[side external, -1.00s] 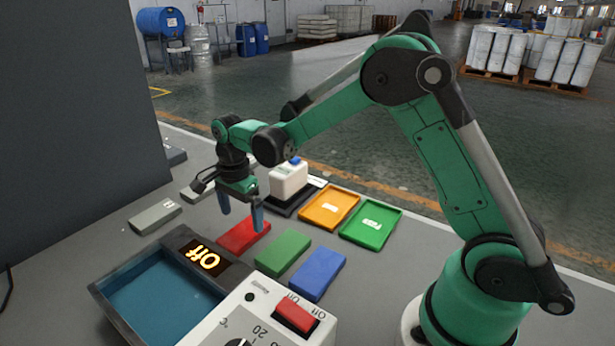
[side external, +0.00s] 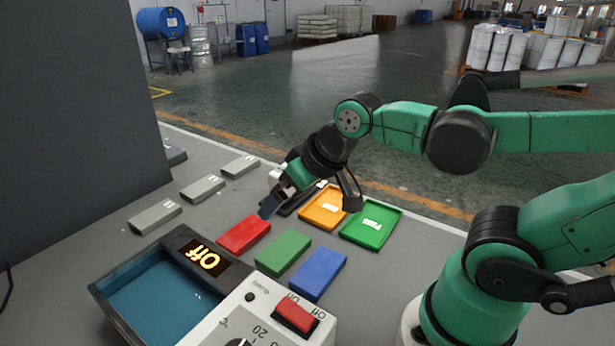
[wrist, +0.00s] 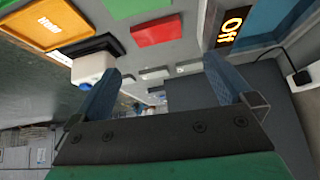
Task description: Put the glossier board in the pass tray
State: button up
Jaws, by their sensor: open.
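Three flat boards lie in a row on the grey bench: red (side external: 243,235), green (side external: 283,253) and blue (side external: 318,274). I cannot tell which is glossier. Behind them lie an orange tray (side external: 325,208) and a green tray (side external: 370,226), both with white labels too small to read. No board is in either tray. My gripper (side external: 310,198) is open and empty, tilted above the area behind the red board and partly covering the orange tray. In the wrist view, nothing is between its fingers (wrist: 160,85); the red board (wrist: 158,30) and orange tray (wrist: 45,25) show beyond.
A white block with a blue top (wrist: 92,68) is by a black base, mostly hidden by my gripper in the side view. A machine with a red switch (side external: 297,315) and lit "Off" display (side external: 203,257) stands in front. Several grey blocks (side external: 203,188) lie left.

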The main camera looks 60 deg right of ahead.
jog(key=shift+s+f+n, duration=0.15)
jog(key=shift+s+n, duration=0.1)
jog(key=shift+n, duration=0.15)
jog(key=m+g, duration=0.7)
jog(key=m, duration=1)
send_over(244, 231)
notch_tip(244, 231, down, 7)
jog(key=shift+s+f, duration=0.15)
jog(key=shift+f+m, duration=0.6)
jog(key=shift+f, duration=2.55)
jog(key=c, duration=1.4)
